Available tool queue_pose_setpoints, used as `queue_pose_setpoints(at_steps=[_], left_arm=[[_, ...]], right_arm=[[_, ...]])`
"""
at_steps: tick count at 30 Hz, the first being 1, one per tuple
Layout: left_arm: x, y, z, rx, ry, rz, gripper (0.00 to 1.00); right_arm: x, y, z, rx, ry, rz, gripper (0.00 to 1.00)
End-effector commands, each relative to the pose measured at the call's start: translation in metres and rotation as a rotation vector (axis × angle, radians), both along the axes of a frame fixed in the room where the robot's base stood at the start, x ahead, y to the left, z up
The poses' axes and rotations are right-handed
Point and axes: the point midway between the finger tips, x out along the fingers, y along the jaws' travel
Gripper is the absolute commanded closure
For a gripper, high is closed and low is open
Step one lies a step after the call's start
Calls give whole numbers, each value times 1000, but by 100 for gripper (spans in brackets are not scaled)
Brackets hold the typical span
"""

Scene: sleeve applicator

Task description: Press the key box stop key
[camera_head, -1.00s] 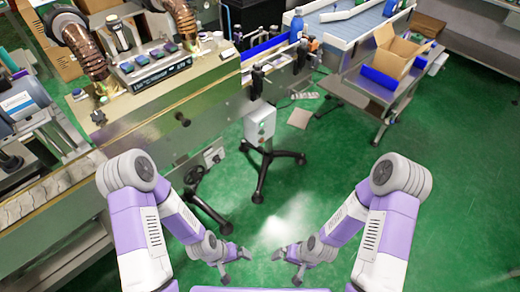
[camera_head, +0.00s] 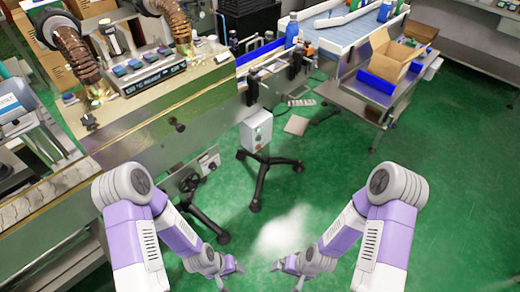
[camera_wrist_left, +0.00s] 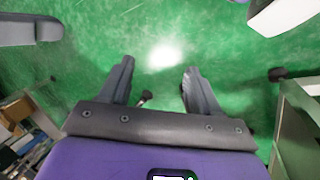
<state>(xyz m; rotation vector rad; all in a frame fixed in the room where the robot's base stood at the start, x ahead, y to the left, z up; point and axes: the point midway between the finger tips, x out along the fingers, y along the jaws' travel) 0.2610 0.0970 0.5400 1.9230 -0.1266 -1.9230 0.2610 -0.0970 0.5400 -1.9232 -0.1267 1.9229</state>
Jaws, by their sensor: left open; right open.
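The key box (camera_head: 256,131) is a pale grey box on a black stand with spread legs, near the middle of the head view beside the machine. Small keys show on its front, one greenish, but they are too small to tell the stop key apart. My left gripper (camera_head: 230,272) is open and empty, low in front of the box and well short of it. In the left wrist view the left gripper (camera_wrist_left: 158,85) has its fingers apart over green floor. My right gripper (camera_head: 288,274) is open and empty, also low and apart from the box.
A long metal machine (camera_head: 165,130) with a control panel fills the left. At the upper right a metal cart (camera_head: 365,95) carries an open cardboard box (camera_head: 390,58) and a blue bin. A conveyor (camera_head: 340,32) stands behind. The green floor in front is clear.

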Motion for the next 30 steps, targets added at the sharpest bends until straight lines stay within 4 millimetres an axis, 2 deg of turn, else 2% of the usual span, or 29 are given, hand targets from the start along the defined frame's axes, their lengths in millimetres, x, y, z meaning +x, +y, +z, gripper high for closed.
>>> queue_pose_setpoints(at_steps=[1,9,12,30], left_arm=[[0,0,0,0,0,0,46],[0,0,0,0,0,0,87],[0,0,0,0,0,0,100],[0,0,0,0,0,0,100]], right_arm=[[0,0,0,0,0,0,0],[0,0,0,0,0,0,0],[0,0,0,0,0,0,0],[0,0,0,0,0,0,0]])
